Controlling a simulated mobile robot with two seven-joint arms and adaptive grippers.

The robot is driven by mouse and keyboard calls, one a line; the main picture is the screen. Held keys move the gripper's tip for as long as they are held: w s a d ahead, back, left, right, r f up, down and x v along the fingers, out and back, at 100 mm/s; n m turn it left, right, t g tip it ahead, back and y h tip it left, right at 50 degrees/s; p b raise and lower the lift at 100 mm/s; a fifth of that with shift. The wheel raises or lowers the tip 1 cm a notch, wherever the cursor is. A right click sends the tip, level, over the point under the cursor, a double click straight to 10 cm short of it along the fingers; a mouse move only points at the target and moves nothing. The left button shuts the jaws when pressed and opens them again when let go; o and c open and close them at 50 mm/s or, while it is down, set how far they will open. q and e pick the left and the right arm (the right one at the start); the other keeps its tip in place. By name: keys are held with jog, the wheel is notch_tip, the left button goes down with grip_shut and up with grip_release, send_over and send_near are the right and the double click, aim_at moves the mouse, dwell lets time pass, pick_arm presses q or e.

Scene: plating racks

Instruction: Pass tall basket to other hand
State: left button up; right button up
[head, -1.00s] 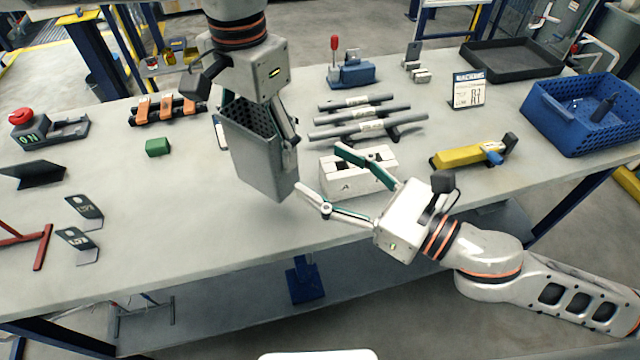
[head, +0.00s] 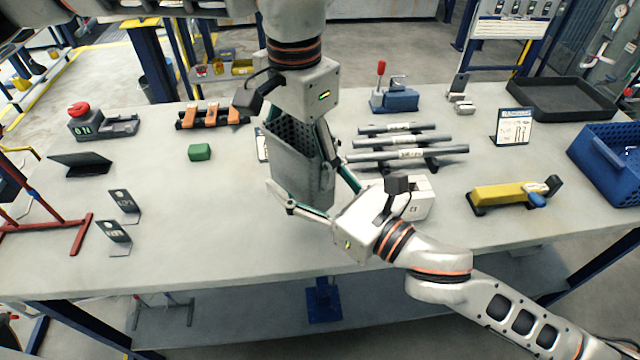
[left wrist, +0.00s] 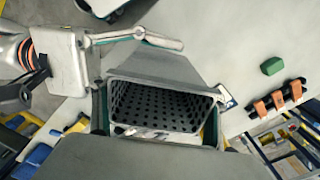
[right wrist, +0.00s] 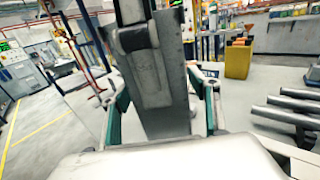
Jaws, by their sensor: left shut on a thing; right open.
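The tall grey basket (head: 308,178), with perforated walls, hangs upright above the bench. My left gripper (head: 298,130) comes from above and is shut on its upper part. The left wrist view looks into the open basket (left wrist: 160,82). My right gripper (head: 306,186) is open, low on the near right of the basket, with one finger on each side. The right wrist view shows the basket (right wrist: 160,105) standing between the two open fingers (right wrist: 160,112). Whether either right finger touches it I cannot tell. The basket's bottom is partly hidden by the right gripper.
A white block fixture (head: 418,198) stands right behind my right gripper, with grey bars (head: 405,153) beyond it. A yellow tool (head: 500,194), blue crate (head: 610,175) and black tray (head: 560,97) are further right. A green block (head: 200,152) lies left.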

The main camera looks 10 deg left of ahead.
jog(key=shift+w+a, duration=0.3)
jog(key=shift+a, duration=0.1)
jog(key=c, duration=1.3)
pick_arm(q)
jog(key=o, duration=1.3)
pick_arm(e)
jog(key=shift+r, duration=0.15)
